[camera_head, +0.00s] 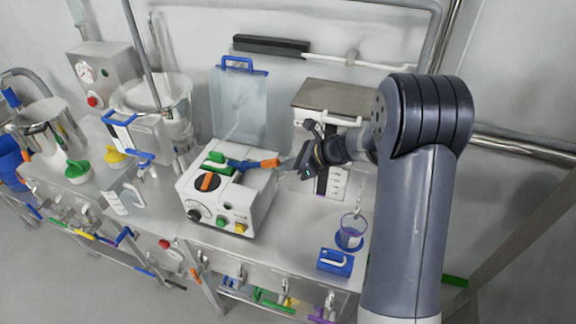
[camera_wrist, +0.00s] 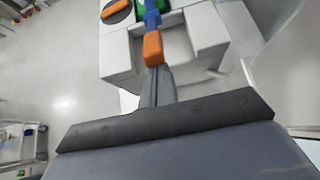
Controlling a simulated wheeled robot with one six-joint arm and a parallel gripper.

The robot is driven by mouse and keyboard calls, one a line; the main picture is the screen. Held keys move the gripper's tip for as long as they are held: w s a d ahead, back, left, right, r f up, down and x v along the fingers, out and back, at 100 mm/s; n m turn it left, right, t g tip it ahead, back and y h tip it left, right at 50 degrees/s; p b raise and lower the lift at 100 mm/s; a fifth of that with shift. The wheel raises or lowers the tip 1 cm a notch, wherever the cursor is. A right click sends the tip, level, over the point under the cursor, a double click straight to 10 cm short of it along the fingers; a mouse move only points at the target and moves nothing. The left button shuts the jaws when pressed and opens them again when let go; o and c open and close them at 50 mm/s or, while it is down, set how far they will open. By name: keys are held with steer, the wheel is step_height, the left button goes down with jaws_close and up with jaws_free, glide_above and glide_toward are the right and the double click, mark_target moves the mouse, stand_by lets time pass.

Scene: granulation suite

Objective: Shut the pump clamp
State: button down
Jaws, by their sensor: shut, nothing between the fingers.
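The pump (camera_head: 228,201) is a white box on the bench in the middle of the head view, with a dark dial marked orange and coloured knobs on its front. Its clamp lever (camera_head: 252,164) is blue with an orange end and sticks out to the right from the pump's top. In the wrist view the lever's orange end (camera_wrist: 153,48) lies just beyond my fingertips. My gripper (camera_head: 284,168) is shut and empty, its tips close to the orange end. I cannot tell whether they touch. A green part (camera_head: 217,160) sits on the pump's top.
A clear container with a blue handle (camera_head: 238,100) stands behind the pump. A grey-topped box (camera_head: 345,96) stands behind my gripper. A purple-rimmed cup (camera_head: 351,232) and a blue block (camera_head: 335,262) are at the bench's front right. Bare bench lies right of the pump.

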steer(key=shift+w+a+r, duration=0.1)
steer(key=shift+w+r, duration=0.05)
steer(key=shift+r, duration=0.3)
steer(key=shift+w+a+r, duration=0.1)
steer(key=shift+w+r, duration=0.05)
steer(key=shift+r, duration=0.25)
steer(key=shift+r+p, duration=0.45)
steer(key=shift+p, duration=0.1)
steer(key=s+d+r+p, duration=0.2)
steer(key=d+r+p, duration=0.1)
steer(key=r, duration=0.3)
steer(key=shift+d+r, duration=0.2)
steer(key=shift+d, duration=0.5)
steer(key=shift+s, duration=0.1)
